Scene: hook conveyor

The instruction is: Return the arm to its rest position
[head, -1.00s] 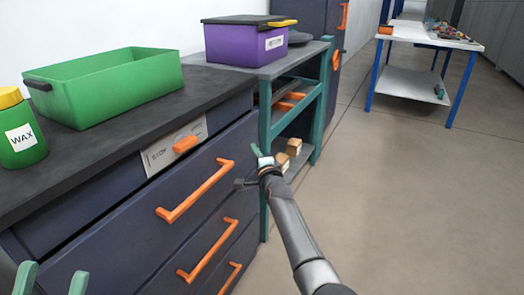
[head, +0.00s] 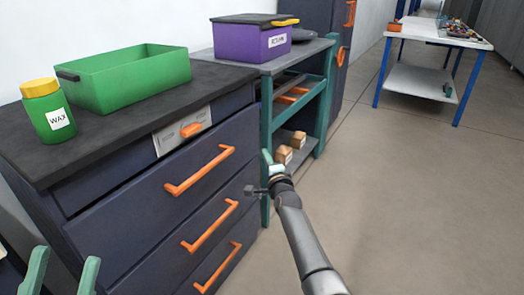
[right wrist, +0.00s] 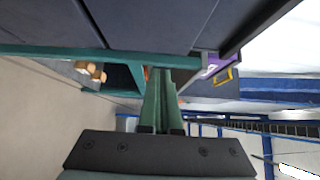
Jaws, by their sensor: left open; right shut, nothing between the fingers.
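My right arm reaches up from the lower right in the head view. Its gripper (head: 266,172) is in front of the drawer cabinet's right end, near the teal shelf frame. In the right wrist view its green fingers (right wrist: 163,100) are together with nothing between them. My left gripper (head: 62,272) shows only as two green fingertips at the bottom left of the head view, spread apart and empty. The rest of the left arm is out of view.
The dark drawer cabinet (head: 130,215) has orange handles and carries a green bin (head: 125,82) and a wax jar (head: 47,110). A purple box (head: 250,42) sits on the teal shelf unit (head: 265,120). Open floor (head: 420,200) lies right; a blue-legged table (head: 425,80) stands behind.

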